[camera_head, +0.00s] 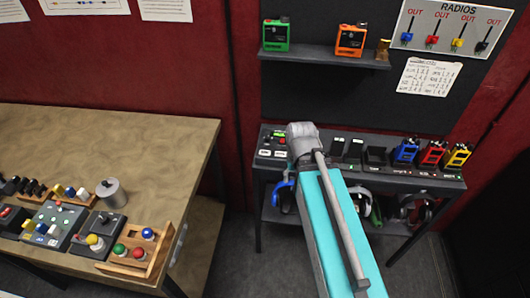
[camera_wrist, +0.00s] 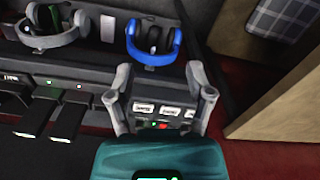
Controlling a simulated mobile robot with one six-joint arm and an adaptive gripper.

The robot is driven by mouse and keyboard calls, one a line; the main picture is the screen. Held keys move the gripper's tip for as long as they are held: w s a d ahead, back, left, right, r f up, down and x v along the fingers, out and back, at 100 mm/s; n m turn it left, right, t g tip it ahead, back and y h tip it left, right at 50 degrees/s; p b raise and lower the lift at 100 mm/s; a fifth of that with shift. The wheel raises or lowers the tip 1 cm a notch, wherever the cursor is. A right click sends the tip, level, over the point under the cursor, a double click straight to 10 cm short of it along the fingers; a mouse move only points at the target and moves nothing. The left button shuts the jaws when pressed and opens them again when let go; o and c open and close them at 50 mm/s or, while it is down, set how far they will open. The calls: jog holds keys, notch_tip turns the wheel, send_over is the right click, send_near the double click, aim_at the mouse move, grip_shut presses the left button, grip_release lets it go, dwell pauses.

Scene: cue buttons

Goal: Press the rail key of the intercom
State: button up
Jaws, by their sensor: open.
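A small dark panel with white labels and red and green spots, which looks like the intercom (camera_head: 272,142), sits at the left end of the dark bench. In the wrist view the panel (camera_wrist: 153,127) shows between my fingers, partly hidden by my teal gripper body. Its white labels are too small to read, so I cannot tell which key is rail. My gripper (camera_wrist: 158,72) is open and empty, with one finger on each side of the panel. I cannot tell whether it touches anything. In the head view my arm hides part of the bench.
Charger slots (camera_head: 375,157) and blue, red and yellow radios (camera_head: 431,154) stand right along the bench. Headphones (camera_wrist: 152,45) hang or lie below it. A wooden table (camera_head: 120,150) with several button boxes stands left. A shelf (camera_head: 325,56) holds green and orange radios.

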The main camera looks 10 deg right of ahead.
jog(key=shift+c, duration=0.2)
grip_shut()
dwell(1.1)
